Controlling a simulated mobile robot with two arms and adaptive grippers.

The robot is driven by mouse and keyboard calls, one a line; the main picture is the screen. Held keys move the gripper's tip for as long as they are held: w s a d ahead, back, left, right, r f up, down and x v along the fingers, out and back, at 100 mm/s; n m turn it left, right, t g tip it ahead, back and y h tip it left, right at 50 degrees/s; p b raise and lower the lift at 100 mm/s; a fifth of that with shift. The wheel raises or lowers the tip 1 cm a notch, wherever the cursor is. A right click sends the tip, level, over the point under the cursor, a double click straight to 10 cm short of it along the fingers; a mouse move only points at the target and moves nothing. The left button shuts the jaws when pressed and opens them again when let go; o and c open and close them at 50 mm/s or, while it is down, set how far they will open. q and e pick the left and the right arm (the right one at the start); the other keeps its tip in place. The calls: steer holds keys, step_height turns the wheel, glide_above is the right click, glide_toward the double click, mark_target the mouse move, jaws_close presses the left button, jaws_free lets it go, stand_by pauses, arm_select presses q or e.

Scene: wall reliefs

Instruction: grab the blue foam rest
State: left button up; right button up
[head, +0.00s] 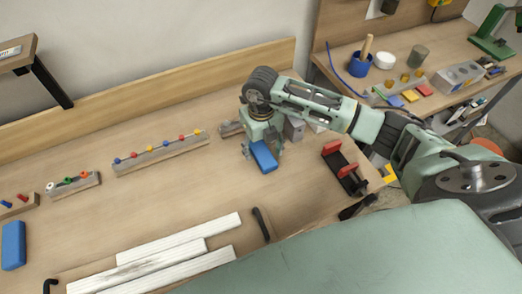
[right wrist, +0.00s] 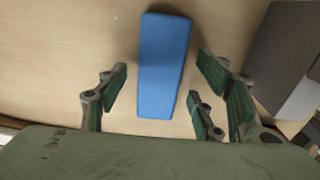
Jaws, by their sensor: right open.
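A blue foam rest (head: 264,157) lies on the wooden table under my right gripper (head: 262,146). In the right wrist view the blue foam rest (right wrist: 162,65) is a long blue block, with its lower end between the spread fingers of my right gripper (right wrist: 160,95). The fingers stand apart from it on both sides. The right gripper is open and empty. Another blue block (head: 13,245) lies at the far left of the table. My left gripper is not in view.
Wooden racks with coloured pegs (head: 160,151) stand left of the gripper. A grey block (head: 294,129) is close on its right, and a black and red holder (head: 344,168) lies farther right. White strips (head: 160,250) lie on a tray in front. The table between is clear.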

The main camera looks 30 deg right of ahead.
steer(key=c, duration=1)
steer(key=shift+r, duration=0.15)
